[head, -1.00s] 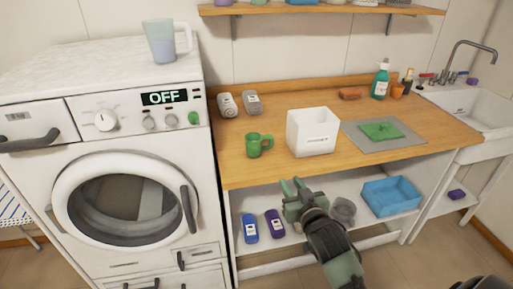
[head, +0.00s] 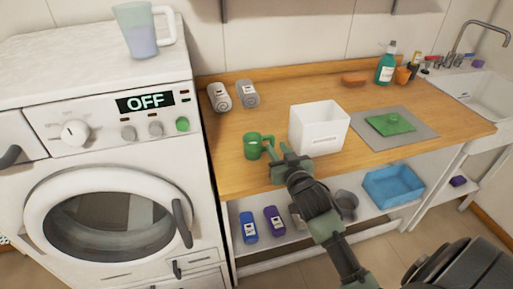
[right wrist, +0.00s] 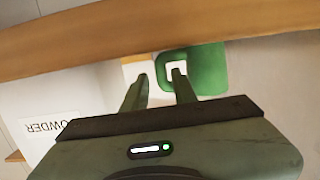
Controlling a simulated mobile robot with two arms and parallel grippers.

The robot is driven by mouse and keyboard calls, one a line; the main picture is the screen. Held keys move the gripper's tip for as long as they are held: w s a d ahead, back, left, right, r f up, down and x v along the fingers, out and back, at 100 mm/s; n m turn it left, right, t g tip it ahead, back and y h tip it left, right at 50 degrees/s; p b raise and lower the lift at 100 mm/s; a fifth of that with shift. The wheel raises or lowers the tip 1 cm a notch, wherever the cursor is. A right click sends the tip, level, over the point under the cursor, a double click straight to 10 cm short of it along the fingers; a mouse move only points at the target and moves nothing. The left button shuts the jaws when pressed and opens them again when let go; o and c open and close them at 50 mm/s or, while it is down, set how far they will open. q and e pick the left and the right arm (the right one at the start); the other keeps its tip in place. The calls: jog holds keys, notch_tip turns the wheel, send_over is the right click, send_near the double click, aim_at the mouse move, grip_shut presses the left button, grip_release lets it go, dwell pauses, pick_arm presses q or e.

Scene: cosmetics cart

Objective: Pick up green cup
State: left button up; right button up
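The green cup (head: 253,146) stands upright on the wooden counter, left of the white box, with its handle toward the right. My right gripper (head: 278,153) is at the counter's front, just right of the cup's handle. In the right wrist view the gripper (right wrist: 158,80) is open, its two fingers apart with nothing held. There the cup (right wrist: 207,68) lies ahead of the right finger, and its handle opening shows near that fingertip. I cannot tell whether finger and handle touch. My left gripper is not in view.
The white box (head: 318,130) stands close right of the gripper. A green cloth (head: 390,124) lies on a grey mat (head: 422,131). The counter (head: 228,170) edge runs below the gripper. A washing machine (head: 100,160) stands left.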

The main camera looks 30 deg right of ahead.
aim_at(273, 145)
jog(key=x, duration=0.2)
jog(key=f+x, duration=0.1)
jog(key=x, duration=0.1)
jog(key=shift+a, duration=0.15)
jog(key=shift+w, duration=0.25)
grip_shut()
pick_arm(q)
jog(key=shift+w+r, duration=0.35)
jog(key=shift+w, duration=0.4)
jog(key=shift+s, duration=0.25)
